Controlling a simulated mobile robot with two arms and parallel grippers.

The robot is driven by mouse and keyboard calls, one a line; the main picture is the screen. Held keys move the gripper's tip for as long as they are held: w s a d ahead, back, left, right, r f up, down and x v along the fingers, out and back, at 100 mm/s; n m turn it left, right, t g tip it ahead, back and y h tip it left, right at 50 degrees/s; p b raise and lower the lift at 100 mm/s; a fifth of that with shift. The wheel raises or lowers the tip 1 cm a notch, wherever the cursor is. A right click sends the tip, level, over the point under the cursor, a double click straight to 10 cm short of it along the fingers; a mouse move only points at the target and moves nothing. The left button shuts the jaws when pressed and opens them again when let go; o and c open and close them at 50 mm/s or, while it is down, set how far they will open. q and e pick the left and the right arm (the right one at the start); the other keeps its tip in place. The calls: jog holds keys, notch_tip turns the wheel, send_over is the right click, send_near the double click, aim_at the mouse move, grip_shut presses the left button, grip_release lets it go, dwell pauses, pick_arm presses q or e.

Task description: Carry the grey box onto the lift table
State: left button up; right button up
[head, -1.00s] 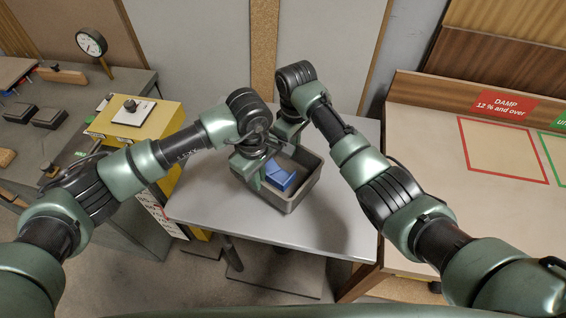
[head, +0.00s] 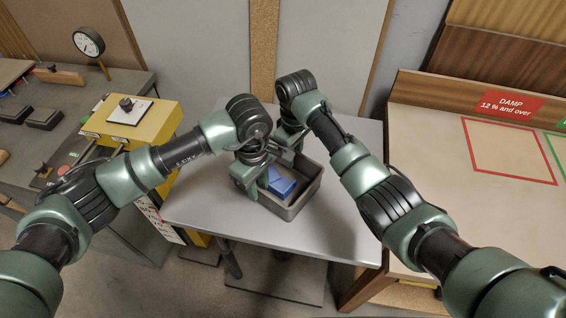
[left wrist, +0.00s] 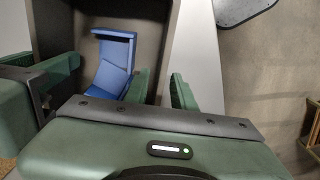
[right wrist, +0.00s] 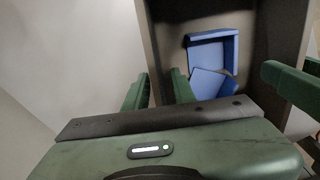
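The grey box (head: 298,204) is an open rectangular bin over the grey table top (head: 210,205), which I take for the lift table. I cannot tell whether its bottom touches the top. A blue angular piece (head: 281,184) lies inside; it shows in the left wrist view (left wrist: 114,62) and right wrist view (right wrist: 213,55). My left gripper (head: 252,182) has its fingers on both sides of the near-left wall and looks shut on it.
At right is a beige bench (head: 430,140) with a red DAMP sign (head: 507,104). The table's right part is clear.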

jog(key=shift+r, duration=0.35)
pick_arm(q)
notch_tip(320, 180, up, 11)
pick_arm(e)
notch_tip(320, 180, up, 11)
jog(key=shift+r, duration=0.15)
pick_arm(q)
jog(key=shift+r, duration=0.15)
dwell(0.4)
